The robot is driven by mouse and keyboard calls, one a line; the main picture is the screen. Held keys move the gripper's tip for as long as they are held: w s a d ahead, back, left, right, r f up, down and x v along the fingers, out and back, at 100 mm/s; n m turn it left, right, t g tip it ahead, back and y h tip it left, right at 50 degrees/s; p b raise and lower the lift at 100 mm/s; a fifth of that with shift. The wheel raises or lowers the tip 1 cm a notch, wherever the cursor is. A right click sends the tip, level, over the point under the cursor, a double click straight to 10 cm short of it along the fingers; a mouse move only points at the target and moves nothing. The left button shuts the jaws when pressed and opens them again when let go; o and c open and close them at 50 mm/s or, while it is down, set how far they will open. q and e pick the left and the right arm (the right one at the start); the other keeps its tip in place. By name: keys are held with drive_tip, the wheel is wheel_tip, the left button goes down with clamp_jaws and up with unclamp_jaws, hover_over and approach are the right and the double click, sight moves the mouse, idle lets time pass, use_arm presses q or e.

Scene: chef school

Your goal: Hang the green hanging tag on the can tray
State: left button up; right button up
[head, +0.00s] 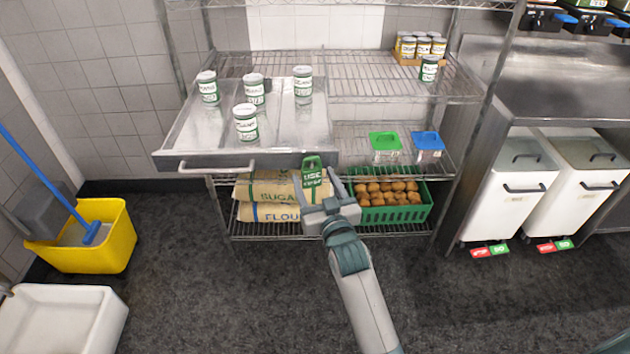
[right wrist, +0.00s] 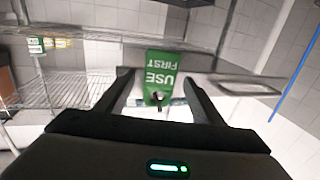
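The green tag (head: 312,172), lettered "USE FIRST", is upright against the front edge of the metal can tray (head: 215,160), near its right corner. The tag also shows in the right wrist view (right wrist: 164,70), lettering upside down, with a hole at its lower end. I cannot tell whether its top is hooked over the tray. My right gripper (head: 326,200) is just below and in front of the tag. In the wrist view its fingers (right wrist: 160,85) are apart, with gaps on both sides of the tag. Several labelled cans (head: 246,124) stand on the tray. My left gripper is not in view.
The tray sticks out from a wire rack (head: 345,90). Below are flour and sugar sacks (head: 265,190) and a green crate (head: 395,213) of brown round items.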

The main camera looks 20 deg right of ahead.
drive_tip(key=shift+s, duration=0.15)
drive_tip(key=shift+s+f, duration=0.15)
drive_tip(key=shift+s, duration=0.4)
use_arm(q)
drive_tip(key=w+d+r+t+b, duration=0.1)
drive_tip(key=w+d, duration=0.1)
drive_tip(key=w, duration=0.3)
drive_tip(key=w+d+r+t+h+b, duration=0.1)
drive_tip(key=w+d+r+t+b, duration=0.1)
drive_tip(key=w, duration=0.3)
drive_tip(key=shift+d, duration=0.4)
use_arm(e)
drive_tip(key=s, duration=1.6)
drive_tip(key=shift+a, duration=0.15)
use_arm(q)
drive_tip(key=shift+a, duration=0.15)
